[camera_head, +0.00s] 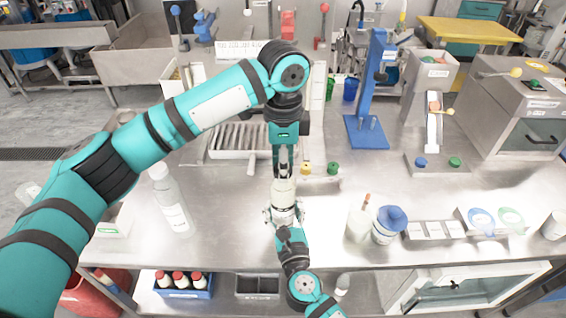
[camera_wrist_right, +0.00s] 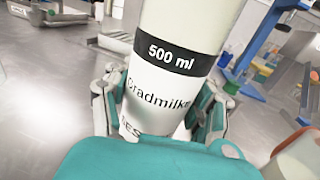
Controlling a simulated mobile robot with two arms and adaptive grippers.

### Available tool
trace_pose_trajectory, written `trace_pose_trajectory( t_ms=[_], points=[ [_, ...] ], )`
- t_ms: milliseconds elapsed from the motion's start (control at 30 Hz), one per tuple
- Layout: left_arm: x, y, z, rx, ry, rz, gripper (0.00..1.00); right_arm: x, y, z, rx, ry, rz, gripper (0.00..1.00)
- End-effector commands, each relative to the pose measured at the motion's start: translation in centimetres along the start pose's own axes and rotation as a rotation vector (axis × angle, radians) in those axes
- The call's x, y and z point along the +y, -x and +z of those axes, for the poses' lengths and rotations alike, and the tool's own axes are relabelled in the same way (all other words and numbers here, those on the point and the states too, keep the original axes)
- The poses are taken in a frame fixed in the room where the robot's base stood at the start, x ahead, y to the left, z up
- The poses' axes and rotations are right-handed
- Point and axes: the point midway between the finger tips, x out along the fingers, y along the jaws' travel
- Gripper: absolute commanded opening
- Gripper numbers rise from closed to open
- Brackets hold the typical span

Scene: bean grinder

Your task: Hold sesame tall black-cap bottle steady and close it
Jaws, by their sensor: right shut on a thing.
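The sesame bottle (camera_head: 284,190) stands upright near the middle of the steel table. In the right wrist view the white bottle (camera_wrist_right: 170,95) shows a black band marked "500 ml" and lettering partly hidden by my gripper. My right gripper (camera_head: 285,214) comes from the front edge and is shut around the bottle's lower part; its fingers (camera_wrist_right: 160,110) flank it on both sides. My left gripper (camera_head: 283,163) points straight down over the bottle's top. The cap cannot be made out, and whether the left fingers touch the top is unclear.
A clear bottle (camera_head: 170,200) stands to the left. A blue-topped jar (camera_head: 389,226) and a white cup (camera_head: 359,225) stand to the right. A yellow cap (camera_head: 306,168) and a green cap (camera_head: 333,168) lie behind. A blue stand (camera_head: 366,135) stands farther back.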

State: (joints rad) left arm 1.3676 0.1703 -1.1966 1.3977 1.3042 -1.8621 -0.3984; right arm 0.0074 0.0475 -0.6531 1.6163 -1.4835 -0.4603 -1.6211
Motion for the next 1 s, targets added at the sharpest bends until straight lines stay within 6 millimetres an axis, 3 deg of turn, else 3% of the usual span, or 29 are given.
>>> trace_pose_trajectory(
  t_ms=[167, 200, 400, 767, 1000],
  points=[
    [-0.1, 0.0, 0.1, -0.001, -0.033, -0.002, 0.0, 0.0, 0.0, -0.1, 0.002, 0.0, -0.001, 0.0],
    [-0.1, 0.0, 0.1, -0.001, -0.033, -0.002, 0.39, 0.0, 0.0, -0.1, 0.002, 0.0, -0.001, 0.0],
    [0.0, 0.0, 0.0, -0.001, -0.032, -0.001, 0.62, 0.0, 0.0, -0.1, 0.002, 0.0, 0.0, 0.0],
    [-0.1, 0.8, 0.0, 0.001, -0.031, -0.002, 0.62, 0.0, 0.0, -0.1, 0.002, 0.0, 0.0, 0.0],
    [-0.1, 5.4, -0.1, 0.001, -0.032, -0.004, 0.62, 0.0, 0.0, -0.1, 0.002, 0.0, 0.0, 0.0]
  ],
)
